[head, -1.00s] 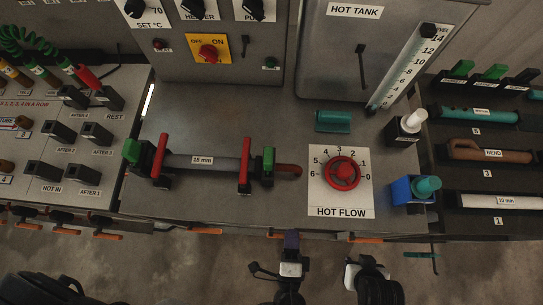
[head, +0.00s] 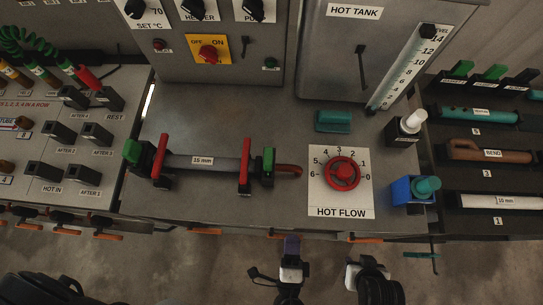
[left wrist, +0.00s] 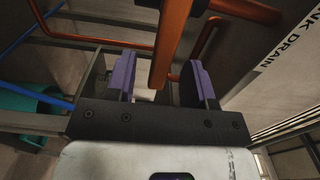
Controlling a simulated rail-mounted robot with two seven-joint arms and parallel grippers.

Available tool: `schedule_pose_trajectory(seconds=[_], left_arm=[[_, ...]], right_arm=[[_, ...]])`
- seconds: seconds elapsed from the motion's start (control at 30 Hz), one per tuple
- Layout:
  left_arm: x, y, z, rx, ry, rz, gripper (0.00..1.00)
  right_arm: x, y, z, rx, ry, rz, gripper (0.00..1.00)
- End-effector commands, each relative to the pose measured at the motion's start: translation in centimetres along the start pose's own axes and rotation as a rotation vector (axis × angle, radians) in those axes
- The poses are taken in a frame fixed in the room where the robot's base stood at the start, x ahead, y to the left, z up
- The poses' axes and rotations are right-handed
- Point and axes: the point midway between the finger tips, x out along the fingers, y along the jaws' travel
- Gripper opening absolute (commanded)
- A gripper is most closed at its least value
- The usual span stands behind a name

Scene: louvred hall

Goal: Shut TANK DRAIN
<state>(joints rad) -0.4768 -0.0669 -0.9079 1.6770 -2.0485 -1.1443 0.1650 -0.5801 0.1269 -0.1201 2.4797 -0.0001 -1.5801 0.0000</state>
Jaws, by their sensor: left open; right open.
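The left wrist view shows the sign TANK DRAIN (left wrist: 285,45) at the right, its first letters cut off. An orange lever (left wrist: 168,48) reaches down from the top of that view. Its lower end lies between the two purple fingers of my left gripper (left wrist: 158,85). The gripper is open, with a gap to the lever on both sides; how deep the lever sits I cannot tell. In the head view my left gripper (head: 291,246) is below the bench's front edge, by the orange handles. My right gripper (head: 362,264) is open and empty to its right.
The bench front (head: 260,227) overhangs close above both grippers. Orange pipe (left wrist: 250,10) runs near the lever, and a blue pipe (left wrist: 45,100) and teal bin (left wrist: 25,110) are at the left. The HOT FLOW wheel (head: 342,173) is on the bench top.

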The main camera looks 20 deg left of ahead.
Motion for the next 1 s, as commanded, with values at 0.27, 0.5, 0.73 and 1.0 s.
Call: schedule_pose_trajectory(seconds=[0.27, 0.5, 0.73, 1.0], left_arm=[[-3.3, 0.1, 0.0, 0.0, 0.001, 0.001, 0.49], [-5.3, 0.1, 0.0, 0.001, 0.001, 0.0, 0.49], [-5.7, 0.0, 0.0, 0.0, 0.0, 0.0, 0.49], [-5.9, 0.0, 0.0, 0.001, 0.0, 0.0, 0.49]], right_arm=[[0.5, -0.1, 0.1, 0.002, 0.001, -0.002, 0.43], [0.7, -0.2, 0.2, 0.007, 0.001, -0.006, 0.43], [0.7, -0.3, 0.1, 0.01, 0.002, -0.008, 0.43], [0.6, -0.3, 0.1, 0.01, 0.002, -0.008, 0.43]])
